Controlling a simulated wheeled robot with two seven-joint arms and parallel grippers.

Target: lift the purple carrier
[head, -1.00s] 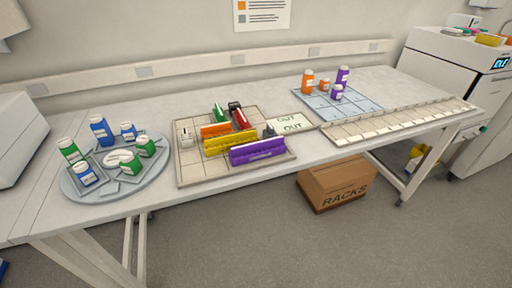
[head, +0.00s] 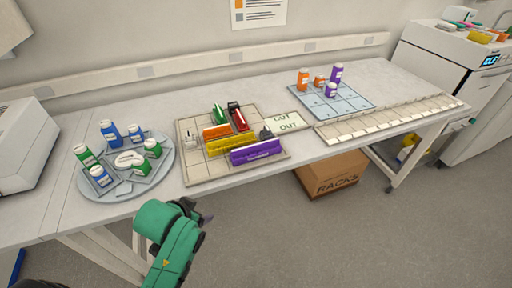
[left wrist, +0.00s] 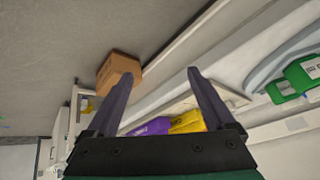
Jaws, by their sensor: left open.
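The purple carrier (head: 257,151) is a long block lying at the front right of the gridded tray (head: 195,175) on the bench. The yellow carrier (head: 226,145) is right behind it. My left gripper (head: 207,218) is in front of the bench edge, left of and nearer than the purple carrier, not touching it. In the left wrist view the left gripper (left wrist: 160,85) is open and empty, its two fingers apart. The purple carrier (left wrist: 148,128) and yellow carrier (left wrist: 187,122) show beyond them, partly hidden by the gripper's base. My right gripper is not in view.
The tray also holds an orange carrier (head: 215,131), a red carrier (head: 238,118) and a green carrier (head: 220,115). A round turntable (head: 98,191) with several bottles stands at left. An OUT card (head: 286,121) lies right of the tray. A RACKS box (head: 331,175) sits on the floor.

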